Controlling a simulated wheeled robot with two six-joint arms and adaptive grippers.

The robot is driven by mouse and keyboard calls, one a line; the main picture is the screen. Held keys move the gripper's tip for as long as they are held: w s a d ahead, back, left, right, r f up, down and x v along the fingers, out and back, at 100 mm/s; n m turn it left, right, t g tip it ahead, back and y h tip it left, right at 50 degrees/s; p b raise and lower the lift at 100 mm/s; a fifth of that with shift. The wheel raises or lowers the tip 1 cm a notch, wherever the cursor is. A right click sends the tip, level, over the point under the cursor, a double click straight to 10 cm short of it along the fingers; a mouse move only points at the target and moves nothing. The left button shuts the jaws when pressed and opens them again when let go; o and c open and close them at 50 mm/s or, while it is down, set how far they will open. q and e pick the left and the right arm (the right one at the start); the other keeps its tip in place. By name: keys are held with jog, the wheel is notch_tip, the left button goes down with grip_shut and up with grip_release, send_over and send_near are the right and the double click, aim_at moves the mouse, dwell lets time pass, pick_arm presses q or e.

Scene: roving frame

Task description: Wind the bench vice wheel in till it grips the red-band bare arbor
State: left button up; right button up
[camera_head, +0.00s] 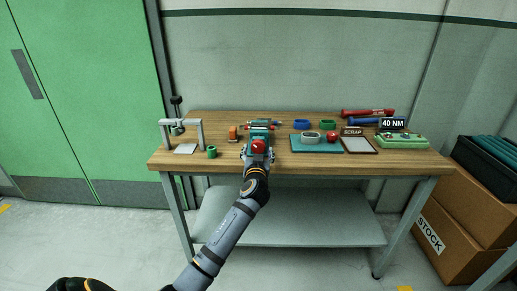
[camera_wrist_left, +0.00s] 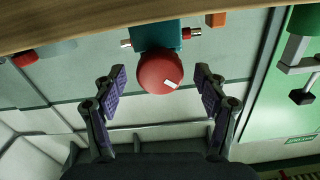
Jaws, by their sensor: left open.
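My right gripper is not in view.
A teal mat (camera_head: 305,146), a scrap tray (camera_head: 360,146) and a green 40 NM device (camera_head: 402,141) are at right. Stock boxes (camera_head: 445,240) stand beyond.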

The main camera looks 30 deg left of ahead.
pick_arm(q)
jog(key=shift+x, duration=1)
jog(key=shift+d, duration=0.1)
jog(key=c, duration=1.2)
jog(key=shift+o, duration=0.2)
jog(key=shift+m, duration=0.3)
